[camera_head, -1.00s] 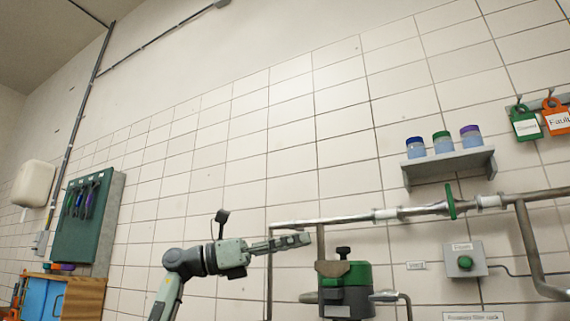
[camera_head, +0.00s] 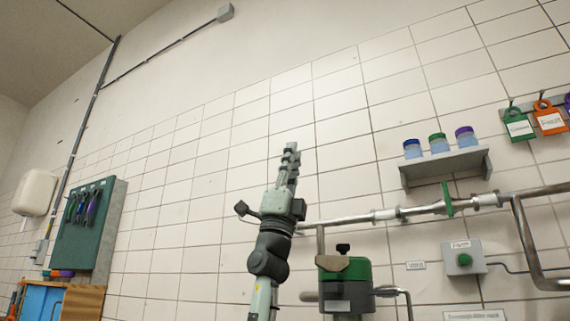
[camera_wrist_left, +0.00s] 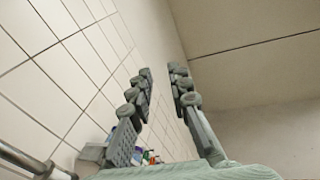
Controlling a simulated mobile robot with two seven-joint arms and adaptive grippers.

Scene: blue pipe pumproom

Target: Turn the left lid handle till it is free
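A green-and-grey filter housing (camera_head: 356,273) stands below the wall pipe in the head view. A black knob handle (camera_head: 343,249) sits upright on its lid, with a tan bracket-like piece (camera_head: 331,263) beside it on the left. I cannot make out a second lid handle. My left gripper (camera_head: 291,148) points up, to the left of the housing and above it, apart from the handle. In the left wrist view the gripper (camera_wrist_left: 162,73) has its two fingers apart with nothing between them. My right gripper is not in view.
A metal pipe (camera_head: 350,218) with a green valve handle (camera_head: 447,199) runs along the tiled wall. A shelf (camera_head: 446,168) carries three jars. Padlock-like tags hang at right. A green tool board (camera_head: 85,232) hangs at left. The wall above the gripper is clear.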

